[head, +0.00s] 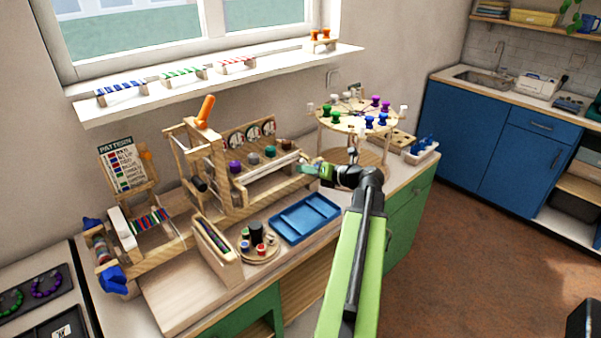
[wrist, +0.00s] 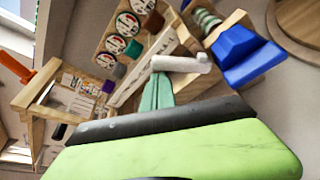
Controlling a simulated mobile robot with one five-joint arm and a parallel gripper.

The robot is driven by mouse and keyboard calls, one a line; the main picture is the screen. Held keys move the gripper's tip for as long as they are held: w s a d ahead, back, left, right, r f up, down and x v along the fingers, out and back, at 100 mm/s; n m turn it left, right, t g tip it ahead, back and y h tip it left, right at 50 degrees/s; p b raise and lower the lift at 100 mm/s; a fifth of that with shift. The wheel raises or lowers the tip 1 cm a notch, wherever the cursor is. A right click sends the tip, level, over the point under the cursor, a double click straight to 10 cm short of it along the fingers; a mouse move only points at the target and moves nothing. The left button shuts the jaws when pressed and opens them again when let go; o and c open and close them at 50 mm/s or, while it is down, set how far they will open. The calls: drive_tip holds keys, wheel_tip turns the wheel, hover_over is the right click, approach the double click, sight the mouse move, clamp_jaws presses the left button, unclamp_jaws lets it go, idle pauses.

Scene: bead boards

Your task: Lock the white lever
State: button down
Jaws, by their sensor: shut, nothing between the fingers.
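A short white cylinder-shaped handle (wrist: 182,63), which looks like the white lever, lies right at my fingertips in the wrist view. It lies across the wooden bead machine's end. My gripper (head: 305,164) is at the right end of the wooden bead machine (head: 235,205) in the head view. Its teal fingers (wrist: 158,80) are shut with nothing between them. The fingertips overlap the handle's lower edge in the wrist view; I cannot tell whether they touch it. In the head view the handle is too small and too covered by my gripper to make out.
A blue knob (wrist: 245,55) is just right of the handle, beside a green-striped roller (wrist: 207,18). Coloured knobs and dials (wrist: 115,43) line the machine. A blue tray (head: 305,220) lies in front. A round peg table (head: 345,118) stands behind my gripper.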

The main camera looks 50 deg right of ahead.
drive_tip(key=shift+s+d+r+p, duration=0.2)
drive_tip(key=shift+d+r+p, duration=0.3)
drive_tip(key=shift+d, duration=0.45)
drive_tip(key=shift+a, duration=0.1)
drive_tip(key=s+a, duration=0.2)
drive_tip(key=s, duration=0.7)
drive_tip(key=shift+s, duration=0.15)
